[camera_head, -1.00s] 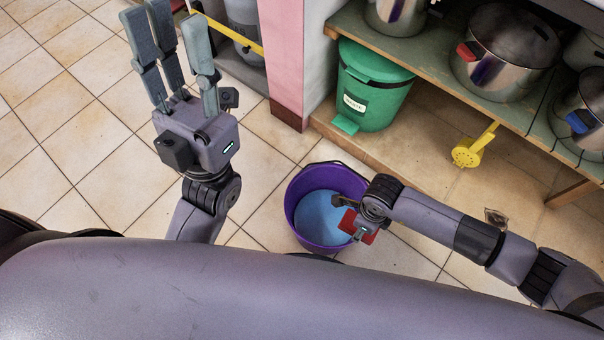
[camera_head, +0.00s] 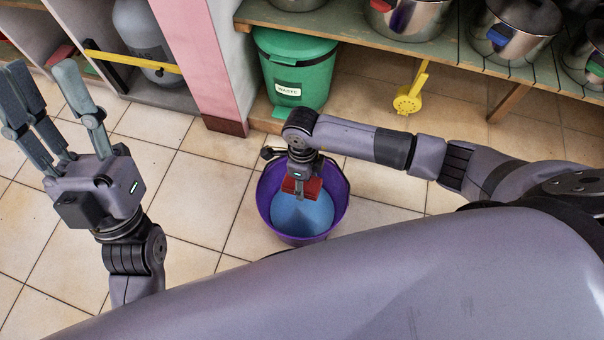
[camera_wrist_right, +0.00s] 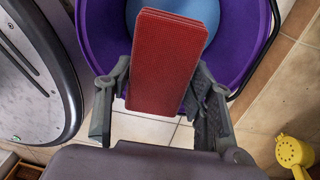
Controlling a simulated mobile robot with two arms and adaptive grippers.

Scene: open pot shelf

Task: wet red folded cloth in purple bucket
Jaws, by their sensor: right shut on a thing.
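The purple bucket (camera_head: 342,196) stands on the tiled floor with light blue water (camera_head: 302,214) in it. The bucket also shows in the right wrist view (camera_wrist_right: 250,45). My right gripper (camera_head: 300,188) is shut on the red folded cloth (camera_head: 312,187) over the far part of the bucket's mouth. In the right wrist view the cloth (camera_wrist_right: 165,60) sits between the two fingers and reaches across the bucket rim over the water. I cannot tell whether it touches the water. My left gripper (camera_head: 45,85) is open and empty, fingers up, left of the bucket.
A green waste bin (camera_head: 300,70) stands behind the bucket, beside a pink post (camera_head: 200,55). A shelf (camera_head: 350,25) with several metal pots runs along the back right. A yellow strainer-like tool (camera_head: 408,100) hangs from its edge. The floor left of the bucket is clear.

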